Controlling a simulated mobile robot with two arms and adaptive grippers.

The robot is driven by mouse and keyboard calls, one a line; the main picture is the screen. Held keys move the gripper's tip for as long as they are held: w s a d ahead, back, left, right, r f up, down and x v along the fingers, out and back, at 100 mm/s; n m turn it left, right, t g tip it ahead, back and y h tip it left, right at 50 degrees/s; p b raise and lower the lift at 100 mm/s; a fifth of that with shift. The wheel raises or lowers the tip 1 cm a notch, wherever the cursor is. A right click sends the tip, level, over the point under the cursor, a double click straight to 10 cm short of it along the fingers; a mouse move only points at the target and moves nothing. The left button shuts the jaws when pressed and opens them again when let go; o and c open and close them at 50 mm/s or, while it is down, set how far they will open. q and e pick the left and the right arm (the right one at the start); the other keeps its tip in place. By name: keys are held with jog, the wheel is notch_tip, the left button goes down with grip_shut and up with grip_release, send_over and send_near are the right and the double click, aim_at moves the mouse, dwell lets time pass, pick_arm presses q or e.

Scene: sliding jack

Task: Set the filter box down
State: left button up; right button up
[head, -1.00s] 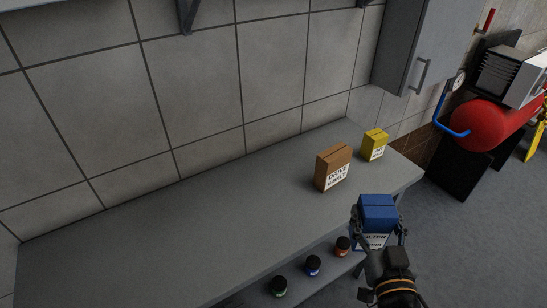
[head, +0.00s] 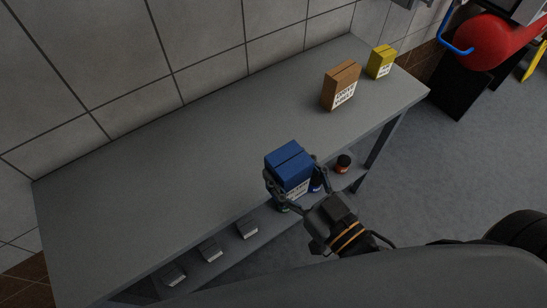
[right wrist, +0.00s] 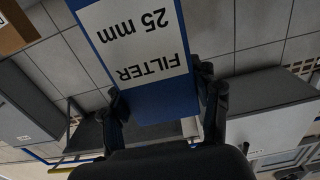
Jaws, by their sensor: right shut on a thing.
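The blue filter box (head: 289,162) with a white label is held upright in my right gripper (head: 291,190) in the head view, over or at the front edge of the grey bench top (head: 190,170). I cannot tell whether its base touches the bench. In the right wrist view, the filter box (right wrist: 148,98) shows its "FILTER 25 mm" label upside down, with the fingers of my right gripper (right wrist: 166,100) closed on both its sides. My left gripper is not in view.
A brown box (head: 341,86) and a yellow box (head: 381,62) stand at the bench's far right end. The bench's middle and left are clear. A lower shelf (head: 222,262) holds small dark jars and grey items. A red tank (head: 484,40) stands beyond.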

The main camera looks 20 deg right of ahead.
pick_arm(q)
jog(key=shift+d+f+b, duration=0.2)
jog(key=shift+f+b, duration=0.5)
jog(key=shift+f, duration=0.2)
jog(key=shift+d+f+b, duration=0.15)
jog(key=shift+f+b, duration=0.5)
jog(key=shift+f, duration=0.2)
pick_arm(e)
jog(key=shift+w+d+f, duration=0.4)
jog(key=shift+w+f, duration=1.65)
jog(key=shift+w+d+f, duration=0.45)
jog(key=shift+w+f, duration=1.55)
jog(key=shift+f, duration=0.05)
jog(key=shift+w+d+f, duration=0.4)
jog(key=shift+w+f, duration=1.65)
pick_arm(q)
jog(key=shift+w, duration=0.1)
pick_arm(e)
jog(key=o, duration=0.9)
jog(key=shift+f, duration=0.25)
jog(key=o, duration=0.5)
jog(key=shift+r, duration=0.1)
jog(key=shift+c, duration=0.2)
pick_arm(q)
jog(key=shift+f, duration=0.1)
